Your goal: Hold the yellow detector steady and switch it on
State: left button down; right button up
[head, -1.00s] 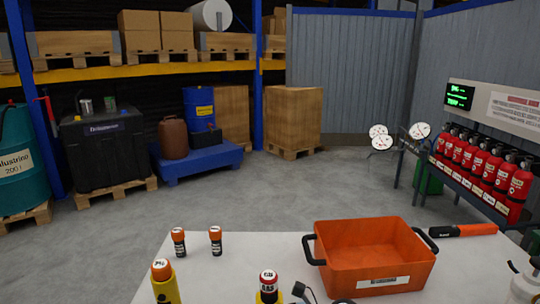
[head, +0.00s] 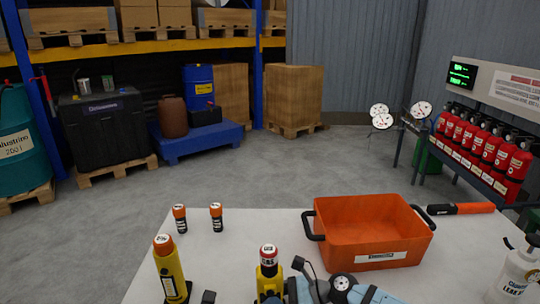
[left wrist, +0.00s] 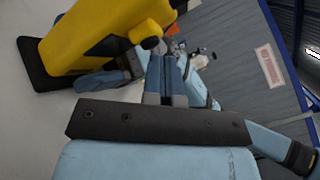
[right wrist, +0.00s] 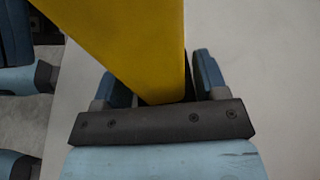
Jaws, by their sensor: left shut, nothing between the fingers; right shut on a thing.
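The yellow detector (head: 268,277) stands upright at the table's front edge, with a red and white top. It fills the upper left of the left wrist view (left wrist: 95,35), where a small round yellow knob sticks out from it. My right gripper (right wrist: 160,72) is shut on the detector's yellow body, which runs between its two fingers. My left gripper (left wrist: 167,65) is shut and empty, its fingertips close to the knob. I cannot tell whether they touch it.
A second yellow device (head: 170,272) with an orange top stands to the left. Two small orange-capped cylinders (head: 180,219) stand behind it. An orange bin (head: 376,257) sits at the right, beside a white spray bottle (head: 517,272). The table's middle (head: 255,228) is clear.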

pick_arm(q)
jog(key=shift+s, duration=0.1)
dwell(0.3)
jog(key=shift+s, duration=0.3)
pick_arm(e)
jog(key=shift+r, duration=0.1)
pick_arm(q)
jog(key=s, duration=0.6)
jog(key=shift+d, duration=0.3)
pick_arm(e)
jog(key=o, duration=1)
jog(key=shift+c, duration=0.2)
